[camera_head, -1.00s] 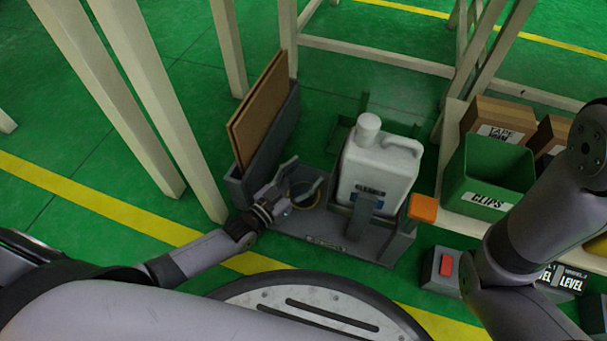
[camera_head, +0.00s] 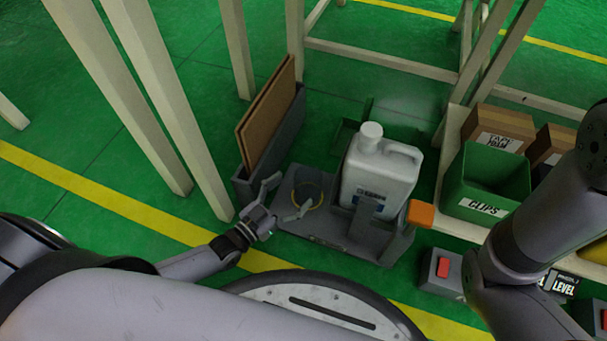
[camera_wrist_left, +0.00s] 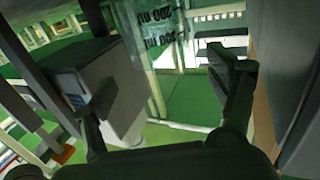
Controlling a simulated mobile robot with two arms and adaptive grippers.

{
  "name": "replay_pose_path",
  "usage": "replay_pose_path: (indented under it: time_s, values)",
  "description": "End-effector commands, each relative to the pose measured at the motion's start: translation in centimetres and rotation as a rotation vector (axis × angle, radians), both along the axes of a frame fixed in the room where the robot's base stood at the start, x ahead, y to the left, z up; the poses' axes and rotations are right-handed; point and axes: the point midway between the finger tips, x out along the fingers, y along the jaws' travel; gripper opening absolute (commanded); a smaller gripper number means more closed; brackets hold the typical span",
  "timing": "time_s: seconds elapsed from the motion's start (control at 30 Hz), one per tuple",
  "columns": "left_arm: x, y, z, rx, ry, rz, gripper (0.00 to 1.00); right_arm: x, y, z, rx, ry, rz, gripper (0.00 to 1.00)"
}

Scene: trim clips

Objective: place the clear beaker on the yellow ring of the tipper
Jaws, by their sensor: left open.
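A clear beaker (camera_wrist_left: 160,30) with printed volume marks shows at the top of the left wrist view, beyond and between my fingers and apparently apart from them. Its outline is hard to make out in the head view. The yellow ring (camera_head: 307,195) is on the grey tipper (camera_head: 335,228), left of the white jug. My left gripper (camera_head: 287,196) is open at the near left of the ring, and its spread fingers also show in the left wrist view (camera_wrist_left: 168,88). I cannot tell exactly how the beaker sits on the ring. My right gripper is out of view.
A white jug (camera_head: 380,178) stands in the tipper, with an orange block (camera_head: 421,214) beside it. A grey rack (camera_head: 282,140) with brown boards is at the left. A green clips bin (camera_head: 484,183) is at the right. Table legs (camera_head: 165,105) stand close left of my arm.

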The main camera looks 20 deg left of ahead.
Motion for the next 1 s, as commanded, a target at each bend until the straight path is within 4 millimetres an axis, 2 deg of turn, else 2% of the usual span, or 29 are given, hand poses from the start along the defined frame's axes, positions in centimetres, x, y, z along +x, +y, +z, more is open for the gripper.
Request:
replay_pose_path:
  time_s: [0.03,0.1,0.3,0.47,1.0]
  values:
    - [-1.1,0.5,0.3,0.003,0.004,0.001,0.8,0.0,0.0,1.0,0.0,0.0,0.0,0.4]
    - [-2.3,1.1,0.3,0.002,0.005,0.001,0.8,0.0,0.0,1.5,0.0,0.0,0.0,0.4]
    - [-4.5,2.1,0.1,0.002,0.001,0.0,0.8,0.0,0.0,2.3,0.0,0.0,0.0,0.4]
    - [-5.0,2.3,0.0,0.0,0.0,0.0,0.8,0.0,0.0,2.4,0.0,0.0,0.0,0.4]
    - [-5.0,2.3,0.0,0.0,0.0,0.0,0.8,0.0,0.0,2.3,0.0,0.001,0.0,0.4]
